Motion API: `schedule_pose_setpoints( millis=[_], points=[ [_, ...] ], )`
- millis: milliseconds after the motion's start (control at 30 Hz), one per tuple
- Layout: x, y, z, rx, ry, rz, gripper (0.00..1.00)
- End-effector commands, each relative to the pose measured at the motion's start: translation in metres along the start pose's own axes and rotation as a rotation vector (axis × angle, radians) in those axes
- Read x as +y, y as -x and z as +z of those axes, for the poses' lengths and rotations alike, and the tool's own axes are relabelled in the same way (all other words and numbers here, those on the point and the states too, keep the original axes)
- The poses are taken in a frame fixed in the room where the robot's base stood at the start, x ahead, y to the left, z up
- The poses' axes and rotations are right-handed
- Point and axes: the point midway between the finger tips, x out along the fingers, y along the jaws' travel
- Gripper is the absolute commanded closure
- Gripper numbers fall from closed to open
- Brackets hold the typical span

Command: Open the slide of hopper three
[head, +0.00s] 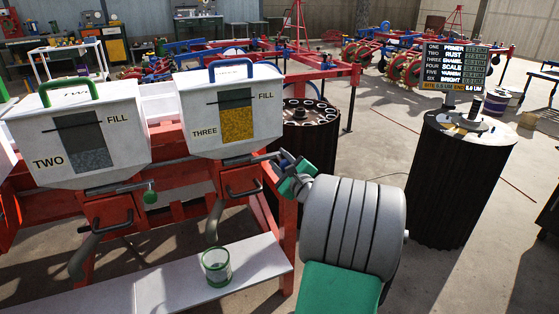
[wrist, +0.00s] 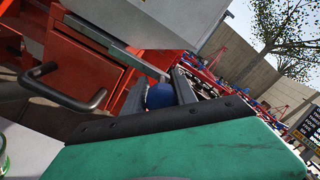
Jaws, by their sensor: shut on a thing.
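Hopper three (head: 232,112) is a white box with a blue top handle, a window of yellow grains and the word THREE. Its slide (head: 265,157) is a flat grey bar at the lower right; in the wrist view the slide (wrist: 112,42) runs to a round blue knob (wrist: 160,96). My gripper (head: 287,166) is at the slide's outer end and hides the knob in the head view. In the wrist view my gripper (wrist: 160,88) has its fingers either side of the knob, shut on it. The inside of the slide is hidden by the hopper.
Hopper two (head: 80,135) stands left, with a green knob (head: 150,197). A clear cup with a green rim (head: 216,267) stands on the white shelf (head: 165,285) below.

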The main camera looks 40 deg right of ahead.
Motion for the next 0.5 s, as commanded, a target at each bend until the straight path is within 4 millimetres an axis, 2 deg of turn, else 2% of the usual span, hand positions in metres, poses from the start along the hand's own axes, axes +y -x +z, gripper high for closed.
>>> schedule_pose_setpoints(
  millis=[33, 267, 500],
  points=[
    [-0.01, 0.006, 0.004, -0.003, 0.002, -0.016, 1.0],
    [-0.01, 0.046, 0.003, -0.001, 0.002, -0.017, 1.0],
    [-0.007, 0.051, 0.004, -0.007, 0.003, -0.015, 1.0]
  ],
)
